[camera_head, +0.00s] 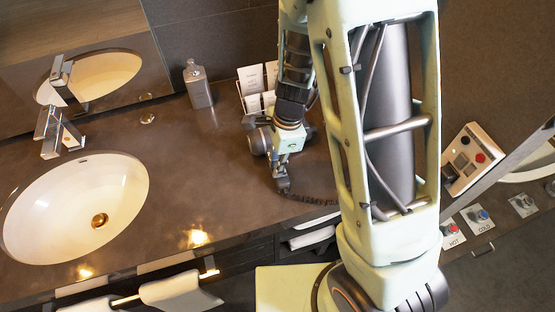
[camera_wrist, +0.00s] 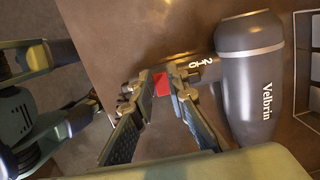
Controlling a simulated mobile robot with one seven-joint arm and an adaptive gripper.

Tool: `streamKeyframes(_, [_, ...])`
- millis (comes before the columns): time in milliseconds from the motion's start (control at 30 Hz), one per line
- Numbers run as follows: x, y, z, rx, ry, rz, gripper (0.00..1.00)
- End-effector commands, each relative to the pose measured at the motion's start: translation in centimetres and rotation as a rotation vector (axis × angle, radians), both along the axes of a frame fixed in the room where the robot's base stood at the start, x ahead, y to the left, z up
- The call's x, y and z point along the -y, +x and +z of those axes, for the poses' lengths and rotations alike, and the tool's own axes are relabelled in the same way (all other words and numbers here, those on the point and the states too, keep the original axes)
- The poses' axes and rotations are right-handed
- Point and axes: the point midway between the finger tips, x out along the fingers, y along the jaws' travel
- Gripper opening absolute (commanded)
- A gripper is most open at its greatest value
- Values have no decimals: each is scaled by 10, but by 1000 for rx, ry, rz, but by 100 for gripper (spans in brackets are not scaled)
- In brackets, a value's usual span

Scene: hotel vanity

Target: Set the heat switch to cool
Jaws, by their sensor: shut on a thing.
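A dark grey hair dryer with a silver band lies on the counter. A red piece, which looks like the heat switch (camera_wrist: 161,84), sits between my fingertips on the handle. My gripper (camera_wrist: 162,88) is closed in on this red piece; it also shows low over the counter in the head view (camera_head: 284,186). The switch's exact setting cannot be read.
A coiled black cord (camera_head: 312,198) trails right from the handle. A card rack (camera_head: 253,88) and a grey bottle (camera_head: 197,85) stand behind. A white basin (camera_head: 75,205) with a faucet (camera_head: 55,132) is at left. A button panel (camera_head: 473,158) is at right.

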Motion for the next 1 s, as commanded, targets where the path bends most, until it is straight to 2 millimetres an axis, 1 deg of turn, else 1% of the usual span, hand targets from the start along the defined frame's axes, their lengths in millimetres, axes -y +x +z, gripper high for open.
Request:
streamKeyframes(200, [0,1,0,2,0,0,0])
streamKeyframes(233, [0,1,0,2,0,0,15])
streamKeyframes(300, [0,1,0,2,0,0,22])
streamKeyframes(567, [0,1,0,2,1,0,22])
streamKeyframes(667, [0,1,4,2,1,1,22])
streamKeyframes(767, [1,2,14,5,2,2,22])
streamKeyframes(833, [2,2,24,6,3,2,22])
streamKeyframes(1000, [7,3,56,8,4,2,22])
